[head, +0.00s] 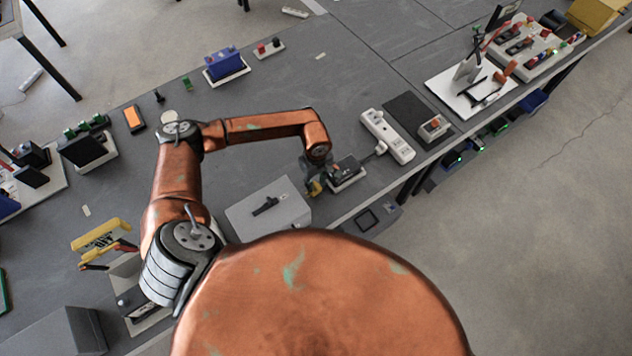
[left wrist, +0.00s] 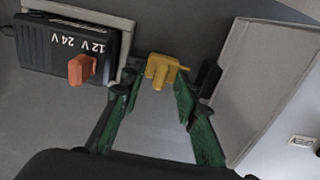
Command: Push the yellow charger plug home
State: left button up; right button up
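The yellow charger plug (head: 315,188) is at the left end of the black charger box (head: 346,169). In the left wrist view the yellow plug (left wrist: 160,70) is just beyond and partly between my fingertips. The charger box (left wrist: 65,45), marked 12 V and 24 V, is to its left, with an orange-red knob-like part (left wrist: 82,69) on it. My left gripper (left wrist: 157,88) is open, its green-padded fingers apart on either side of the plug's near end. In the head view my left gripper (head: 312,174) is small and partly hidden by its wrist. I cannot tell how deep the plug sits.
A light grey box (head: 268,210) stands close on the left of the plug; its wall (left wrist: 270,80) shows at right in the left wrist view. A white power strip (head: 387,137) lies beyond the charger. The grey bench's front edge is close by.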

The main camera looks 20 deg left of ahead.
pick_arm(q)
jog(key=shift+f, duration=0.35)
jog(key=shift+c, duration=0.4)
grip_shut()
